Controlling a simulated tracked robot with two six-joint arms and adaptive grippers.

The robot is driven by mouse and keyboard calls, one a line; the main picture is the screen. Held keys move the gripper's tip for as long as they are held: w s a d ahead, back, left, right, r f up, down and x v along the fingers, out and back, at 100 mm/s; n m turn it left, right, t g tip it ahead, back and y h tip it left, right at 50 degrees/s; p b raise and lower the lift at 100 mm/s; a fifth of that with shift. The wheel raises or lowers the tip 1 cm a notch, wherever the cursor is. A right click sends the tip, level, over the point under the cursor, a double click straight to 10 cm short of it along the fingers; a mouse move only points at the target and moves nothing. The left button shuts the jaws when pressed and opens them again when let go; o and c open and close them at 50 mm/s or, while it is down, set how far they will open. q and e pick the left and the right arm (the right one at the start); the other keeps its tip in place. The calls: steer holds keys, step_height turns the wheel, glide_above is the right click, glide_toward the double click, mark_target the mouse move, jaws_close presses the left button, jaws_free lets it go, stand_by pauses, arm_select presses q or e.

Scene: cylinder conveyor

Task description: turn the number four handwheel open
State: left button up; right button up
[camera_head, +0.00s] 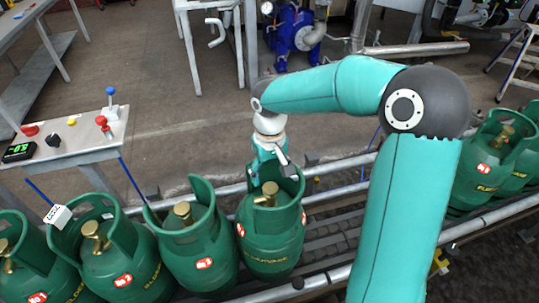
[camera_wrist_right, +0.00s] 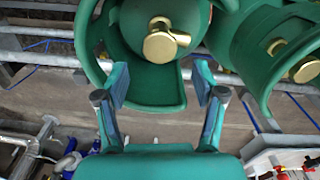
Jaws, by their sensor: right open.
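Green gas cylinders with brass valves stand in a row on the conveyor. The cylinder (camera_head: 270,239) under my right gripper is the last of the left group; I cannot clearly read its number. Its brass handwheel (camera_head: 266,193) sits inside the raised collar, and also shows in the right wrist view (camera_wrist_right: 165,40) beyond the fingertips. My right gripper (camera_head: 276,160) is at the collar's far side, with the arm coming from the right. In the right wrist view its fingers (camera_wrist_right: 160,82) are spread and empty, apart from the handwheel. My left gripper is out of view.
Neighbouring cylinders (camera_head: 197,250) stand close on the left; others (camera_head: 486,167) are farther right. A control table (camera_head: 75,138) with coloured levers stands at the left. Conveyor rails (camera_head: 327,200) run past the cylinders. Floor (camera_head: 165,80) behind is mostly clear.

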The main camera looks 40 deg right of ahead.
mark_target(270, 187)
step_height(270, 187, up, 7)
steer(key=shift+r, duration=0.2)
stand_by(0.6)
